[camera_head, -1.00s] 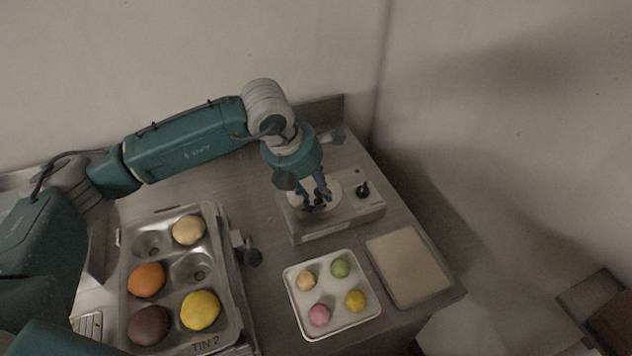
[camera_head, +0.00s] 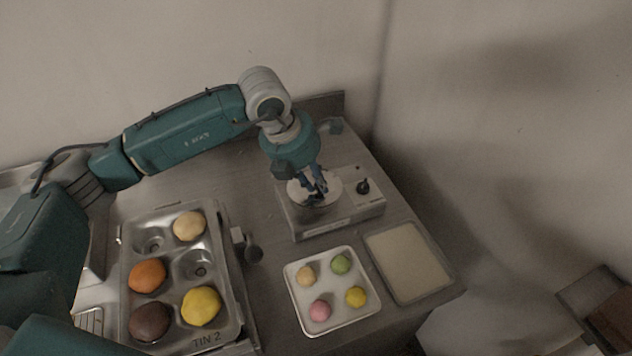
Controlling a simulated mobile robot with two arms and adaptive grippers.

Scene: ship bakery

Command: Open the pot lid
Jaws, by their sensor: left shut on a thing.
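A round pale pot lid (camera_head: 336,187) shows at the top of a squat grey appliance (camera_head: 345,221) with a black knob (camera_head: 362,186), on the counter. My left gripper (camera_head: 317,194) points down over the middle of the lid. It is shut on the lid's dark handle, which is mostly hidden by the fingers. Whether the lid is clear of what lies under it cannot be told. My right gripper is not in view.
A muffin tin (camera_head: 211,335) with colored buns stands left of the appliance. A white tray (camera_head: 335,323) with small colored balls and a pale rectangular board (camera_head: 408,262) lie in front. Walls close off the back and right.

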